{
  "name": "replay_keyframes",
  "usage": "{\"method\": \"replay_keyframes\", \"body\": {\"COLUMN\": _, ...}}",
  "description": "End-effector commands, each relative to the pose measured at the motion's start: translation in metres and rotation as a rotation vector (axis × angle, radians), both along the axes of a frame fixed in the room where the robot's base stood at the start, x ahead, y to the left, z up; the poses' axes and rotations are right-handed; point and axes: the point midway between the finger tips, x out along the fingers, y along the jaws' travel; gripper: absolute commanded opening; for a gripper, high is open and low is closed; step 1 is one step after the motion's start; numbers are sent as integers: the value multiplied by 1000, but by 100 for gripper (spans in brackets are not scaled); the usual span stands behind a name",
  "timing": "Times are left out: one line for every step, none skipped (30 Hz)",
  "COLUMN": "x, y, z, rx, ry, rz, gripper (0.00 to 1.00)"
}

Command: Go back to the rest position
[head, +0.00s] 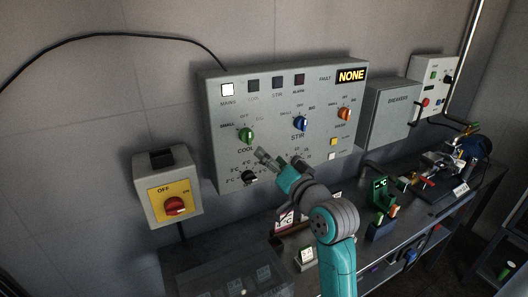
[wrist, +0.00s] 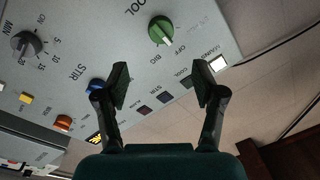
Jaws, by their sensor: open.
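My gripper (head: 268,157) is in front of the lower middle of the grey control panel (head: 215,120), below and between the green COOL knob (head: 246,136) and the blue STIR knob (head: 301,123). In the wrist view my gripper (wrist: 162,74) has its two fingers spread with nothing between them. The green knob (wrist: 160,31) shows beyond the fingertips, apart from them. The blue knob (wrist: 96,85) is partly behind the left finger. My arm hides part of the panel's lower edge.
The panel has an orange knob (head: 345,114), a black knob (head: 250,177), a lit MAINS lamp (head: 227,89) and a display reading NONE (head: 351,76). A red rotary switch (head: 176,206) is at left. The bench (head: 345,237) holds several items. Bare wall lies upper left.

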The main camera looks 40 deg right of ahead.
Motion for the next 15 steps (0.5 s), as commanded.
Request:
{"method": "replay_keyframes", "body": {"x": -3, "y": 1, "z": 0, "rx": 0, "ry": -1, "rz": -1, "gripper": 69}}
{"method": "replay_keyframes", "body": {"x": -4, "y": 1, "z": 0, "rx": -1, "ry": -1, "rz": -1, "gripper": 69}}
{"method": "replay_keyframes", "body": {"x": -5, "y": 1, "z": 0, "rx": -1, "ry": -1, "rz": -1, "gripper": 69}}
{"method": "replay_keyframes", "body": {"x": -6, "y": 2, "z": 0, "rx": -1, "ry": -1, "rz": -1, "gripper": 69}}
{"method": "replay_keyframes", "body": {"x": -6, "y": 2, "z": 0, "rx": -1, "ry": -1, "rz": 0, "gripper": 69}}
{"method": "replay_keyframes", "body": {"x": -6, "y": 2, "z": 0, "rx": 0, "ry": -1, "rz": 0, "gripper": 69}}
{"method": "replay_keyframes", "body": {"x": -6, "y": 2, "z": 0, "rx": 0, "ry": -1, "rz": 0, "gripper": 69}}
{"method": "replay_keyframes", "body": {"x": -6, "y": 2, "z": 0, "rx": 0, "ry": -1, "rz": 0, "gripper": 69}}
{"method": "replay_keyframes", "body": {"x": -6, "y": 2, "z": 0, "rx": 0, "ry": -1, "rz": 0, "gripper": 69}}
{"method": "replay_keyframes", "body": {"x": -6, "y": 2, "z": 0, "rx": 0, "ry": -1, "rz": 0, "gripper": 69}}
{"method": "replay_keyframes", "body": {"x": -6, "y": 2, "z": 0, "rx": 0, "ry": -1, "rz": 0, "gripper": 69}}
{"method": "replay_keyframes", "body": {"x": -6, "y": 2, "z": 0, "rx": 0, "ry": -1, "rz": 0, "gripper": 69}}
{"method": "replay_keyframes", "body": {"x": -6, "y": 2, "z": 0, "rx": 0, "ry": -1, "rz": 0, "gripper": 69}}
{"method": "replay_keyframes", "body": {"x": -6, "y": 2, "z": 0, "rx": 0, "ry": -1, "rz": 0, "gripper": 69}}
{"method": "replay_keyframes", "body": {"x": -6, "y": 2, "z": 0, "rx": 0, "ry": -1, "rz": 1, "gripper": 69}}
